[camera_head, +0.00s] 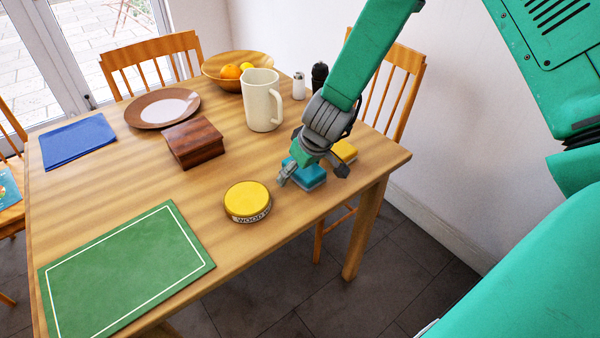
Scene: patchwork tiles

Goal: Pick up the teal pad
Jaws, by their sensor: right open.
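The teal pad (310,177) lies on the wooden table (215,205), close to its right edge. It looks like a small block with a teal top and a paler lower layer. My right gripper (312,176) reaches down from the upper right and is open, with its fingers over and around the pad. The gripper hides part of the pad, and I cannot tell whether the fingers touch it. My left gripper is not in view.
A yellow pad (345,151) sits just behind the teal one. A yellow-lidded tin (248,201) stands to the left. A wooden box (193,143), cream pitcher (262,101), plate (150,112) and fruit bowl (222,80) stand farther back. A green mat (125,270) lies in front.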

